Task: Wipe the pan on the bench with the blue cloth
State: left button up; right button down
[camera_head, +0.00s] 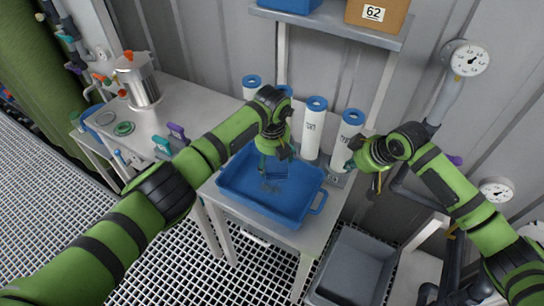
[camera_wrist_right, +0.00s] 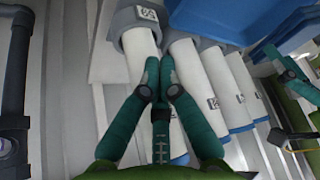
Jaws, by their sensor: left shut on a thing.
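The blue pan (camera_head: 229,190) is a shallow rectangular tray with a handle, resting on the bench (camera_head: 304,238) in the head view. A dark smudge (camera_head: 268,187) shows on its floor. My left gripper (camera_head: 272,160) is over the back part of the pan, pointing down and shut on the blue cloth (camera_head: 278,171). The cloth is close in colour to the pan, so I cannot tell whether it touches the floor. My right gripper (camera_head: 354,163) is right of the pan near the white cylinders. In the wrist view its fingertips (camera_wrist_right: 160,68) are together, with nothing seen between them.
Several white membrane vessels (camera_head: 313,128) with blue caps stand behind the pan. A shelf (camera_head: 330,27) with a cardboard box (camera_head: 377,12) hangs above. A grey bin (camera_head: 355,266) is below right. A metal pot (camera_head: 138,80) stands on the left bench. Gauges (camera_head: 466,59) are at right.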

pick_arm(q)
jog(key=shift+r+p, duration=0.45)
notch_tip(320, 180, up, 2)
jog(key=shift+r+p, duration=0.15)
jog(key=shift+p, duration=0.85)
pick_arm(e)
notch_tip(320, 180, up, 6)
jog(key=s, duration=0.1)
jog(key=shift+s+d, duration=0.3)
jog(key=shift+d, duration=0.1)
jog(key=shift+w+f, duration=0.1)
